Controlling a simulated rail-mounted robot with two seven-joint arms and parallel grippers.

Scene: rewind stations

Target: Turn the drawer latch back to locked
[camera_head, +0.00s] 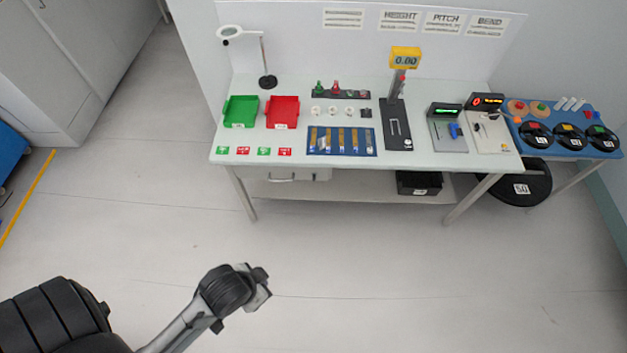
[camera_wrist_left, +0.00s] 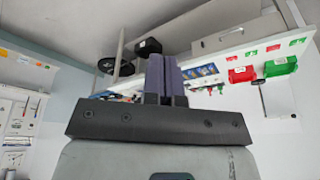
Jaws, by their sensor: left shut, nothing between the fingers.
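A white drawer unit (camera_head: 300,174) with a bar handle hangs under the left part of the white workbench (camera_head: 250,160). Its latch is too small to make out. A pale box under the bench, apparently the same drawer unit, shows in the left wrist view (camera_wrist_left: 235,32), where the scene is upside down. My left gripper (camera_head: 264,283) is over open floor, in front of the bench and well apart from the drawer. In the left wrist view its two fingers (camera_wrist_left: 166,78) are together, with nothing between them. My right gripper is out of view.
On the bench are a green tray (camera_head: 241,111), a red tray (camera_head: 282,112), a magnifier lamp and gauges. A black bin (camera_head: 419,183) sits on the lower shelf. A blue side table (camera_head: 570,150) holding spools stands at right. The floor before the bench is clear.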

